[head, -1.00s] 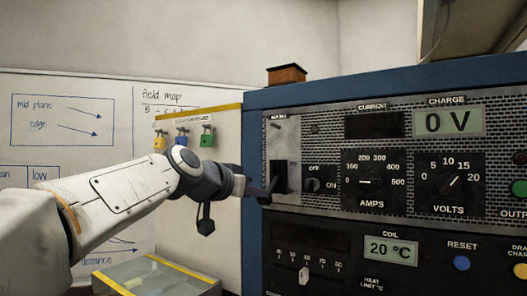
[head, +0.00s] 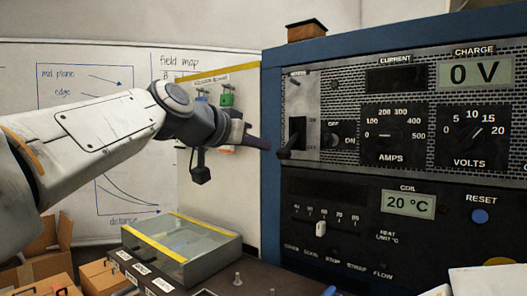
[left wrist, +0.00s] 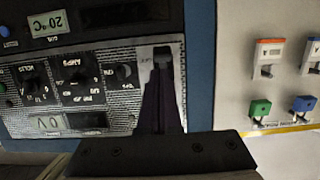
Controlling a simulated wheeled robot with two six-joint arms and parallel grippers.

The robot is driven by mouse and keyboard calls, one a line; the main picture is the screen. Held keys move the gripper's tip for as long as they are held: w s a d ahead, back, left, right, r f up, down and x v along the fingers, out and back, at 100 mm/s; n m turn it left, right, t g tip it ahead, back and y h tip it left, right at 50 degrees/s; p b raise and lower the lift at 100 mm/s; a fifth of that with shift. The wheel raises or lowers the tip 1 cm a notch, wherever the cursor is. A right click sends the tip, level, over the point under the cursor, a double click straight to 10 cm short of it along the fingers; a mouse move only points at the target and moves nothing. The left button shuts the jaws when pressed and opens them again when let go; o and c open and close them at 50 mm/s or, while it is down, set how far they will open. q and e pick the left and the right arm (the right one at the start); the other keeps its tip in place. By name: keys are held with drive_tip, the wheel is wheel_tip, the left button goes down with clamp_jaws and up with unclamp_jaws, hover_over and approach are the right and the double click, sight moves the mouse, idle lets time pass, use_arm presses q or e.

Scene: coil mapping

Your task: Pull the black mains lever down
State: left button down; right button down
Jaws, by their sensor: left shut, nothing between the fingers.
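The black mains lever (head: 287,153) sticks out from a dark slot in a pale metal plate (head: 299,85) at the left end of the blue cabinet's front. Its handle sits at the lower end of the slot and points down and outward. My left gripper (head: 266,146) is shut and empty, its tips just left of the handle; whether they touch it I cannot tell. In the left wrist view, which is upside down, the dark fingers (left wrist: 160,108) reach up to the lever plate and partly cover the slot. My right gripper is not in view.
The blue cabinet (head: 268,200) carries dials, displays and a RESET button (head: 480,216). A board with coloured padlocks (head: 227,99) stands left of it. A glass-topped box (head: 185,245) and cardboard boxes (head: 40,262) lie below my left arm.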

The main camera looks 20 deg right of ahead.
use_arm(q)
drive_tip(key=v, duration=0.3)
drive_tip(key=shift+s+a+b, duration=0.15)
drive_tip(key=shift+a+b, duration=0.1)
drive_tip(key=shift+b, duration=0.05)
